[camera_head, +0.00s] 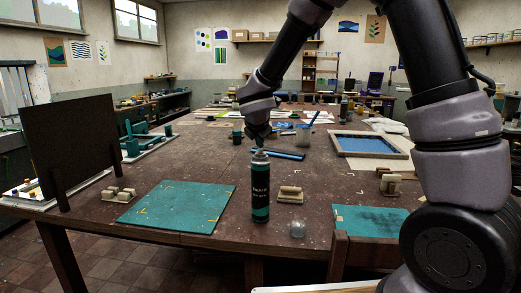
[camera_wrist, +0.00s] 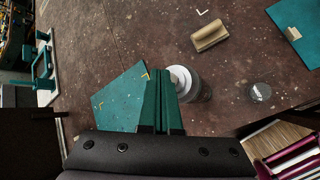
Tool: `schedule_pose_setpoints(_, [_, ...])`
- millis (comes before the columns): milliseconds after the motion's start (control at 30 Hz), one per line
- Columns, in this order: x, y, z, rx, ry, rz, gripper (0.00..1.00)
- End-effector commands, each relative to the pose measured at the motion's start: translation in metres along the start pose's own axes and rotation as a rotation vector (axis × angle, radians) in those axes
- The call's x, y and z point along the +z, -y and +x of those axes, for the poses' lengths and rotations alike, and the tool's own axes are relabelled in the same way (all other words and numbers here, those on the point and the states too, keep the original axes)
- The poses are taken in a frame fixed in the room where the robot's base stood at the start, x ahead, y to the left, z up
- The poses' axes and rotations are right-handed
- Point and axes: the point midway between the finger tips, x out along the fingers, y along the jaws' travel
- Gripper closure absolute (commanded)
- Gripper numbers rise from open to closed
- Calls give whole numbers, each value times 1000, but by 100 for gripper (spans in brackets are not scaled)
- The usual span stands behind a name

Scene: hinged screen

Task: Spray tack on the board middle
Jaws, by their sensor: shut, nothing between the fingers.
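A dark spray can with a teal band (camera_head: 260,190) stands upright near the table's front edge. My gripper (camera_head: 258,143) is shut and empty, pointing down just above or behind the can's top. In the wrist view my fingers (camera_wrist: 158,78) are together, and the can (camera_wrist: 197,88) with its pale top stands just right of them. I cannot tell whether they touch. A flat teal board (camera_head: 165,206) with yellow corner marks lies left of the can. Part of it shows left of my fingers in the wrist view (camera_wrist: 118,100). A small clear cap (camera_head: 298,229) lies right of the can.
A dark upright panel (camera_head: 75,145) stands at the left. Small wooden blocks (camera_head: 290,195) sit behind and right of the can, others (camera_head: 118,194) beside the board. A second teal mat (camera_head: 370,219) lies right. A framed blue screen (camera_head: 367,145) lies farther back.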

Motion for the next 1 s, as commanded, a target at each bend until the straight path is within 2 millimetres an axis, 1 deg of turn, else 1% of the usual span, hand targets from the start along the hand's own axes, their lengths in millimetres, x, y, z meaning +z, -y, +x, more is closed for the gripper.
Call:
schedule_pose_setpoints(533, [-1,1,2,0,-1,0,100])
schedule_pose_setpoints(1000, [7,-7,-11,0,-1,0,100])
